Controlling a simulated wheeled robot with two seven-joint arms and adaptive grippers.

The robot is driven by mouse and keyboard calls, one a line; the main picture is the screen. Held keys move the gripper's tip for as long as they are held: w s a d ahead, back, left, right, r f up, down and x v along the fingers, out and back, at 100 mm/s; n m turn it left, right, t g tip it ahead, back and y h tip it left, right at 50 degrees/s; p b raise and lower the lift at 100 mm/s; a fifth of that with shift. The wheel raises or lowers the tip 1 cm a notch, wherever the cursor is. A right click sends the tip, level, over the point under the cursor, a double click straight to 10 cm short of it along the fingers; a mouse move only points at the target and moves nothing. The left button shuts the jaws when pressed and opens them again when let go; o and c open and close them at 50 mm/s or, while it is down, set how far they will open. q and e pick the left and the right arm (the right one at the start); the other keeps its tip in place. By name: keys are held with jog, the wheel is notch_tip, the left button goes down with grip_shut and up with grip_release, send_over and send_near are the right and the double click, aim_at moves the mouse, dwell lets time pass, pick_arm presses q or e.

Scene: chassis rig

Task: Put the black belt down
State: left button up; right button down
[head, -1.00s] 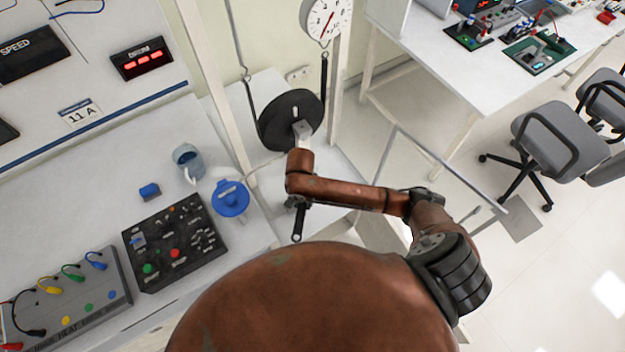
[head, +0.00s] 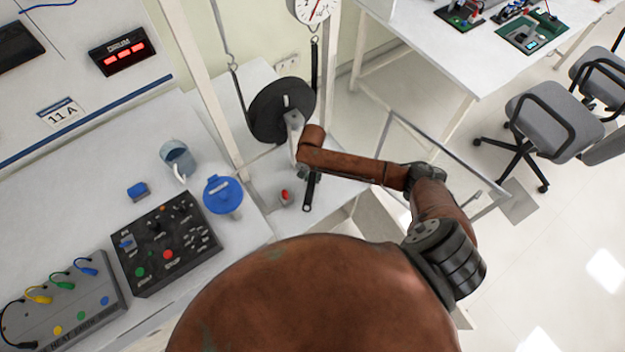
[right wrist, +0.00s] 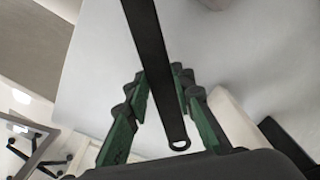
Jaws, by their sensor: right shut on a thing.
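The black belt (head: 311,192) is a flat dark strip, held below my right wrist. In the right wrist view the belt (right wrist: 155,65) runs from the top edge down between the green fingers, and a small ring shows at its near end. My right gripper (right wrist: 170,85) is shut on the belt. In the head view my right gripper (head: 308,175) is small and partly hidden by the brown arm, over the bench in front of the drum. The black drum (head: 270,112) stands between the white posts. My left gripper is not in view.
A small red-topped item (head: 285,196) stands on the bench just left of the gripper. A round dial gauge (head: 315,8) hangs above the drum.

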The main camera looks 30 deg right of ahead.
aim_at(313, 177)
jog(key=shift+w+d+f, duration=0.1)
jog(key=shift+d+f, duration=0.05)
jog(key=shift+f, duration=0.05)
jog(key=f, duration=0.1)
jog(key=f+b, duration=0.1)
jog(key=f, duration=0.1)
jog(key=shift+w+d+f, duration=0.15)
jog(key=shift+d+f, duration=0.05)
jog(key=shift+f, duration=0.1)
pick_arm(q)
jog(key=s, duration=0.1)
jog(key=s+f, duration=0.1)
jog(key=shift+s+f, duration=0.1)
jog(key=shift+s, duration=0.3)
pick_arm(e)
jog(key=shift+r, duration=0.1)
jog(key=c, duration=2.1)
grip_release()
jog(key=shift+f, duration=0.2)
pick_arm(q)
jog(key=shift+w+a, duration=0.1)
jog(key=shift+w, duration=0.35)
pick_arm(e)
jog(key=o, duration=0.4)
jog(key=shift+o, duration=0.2)
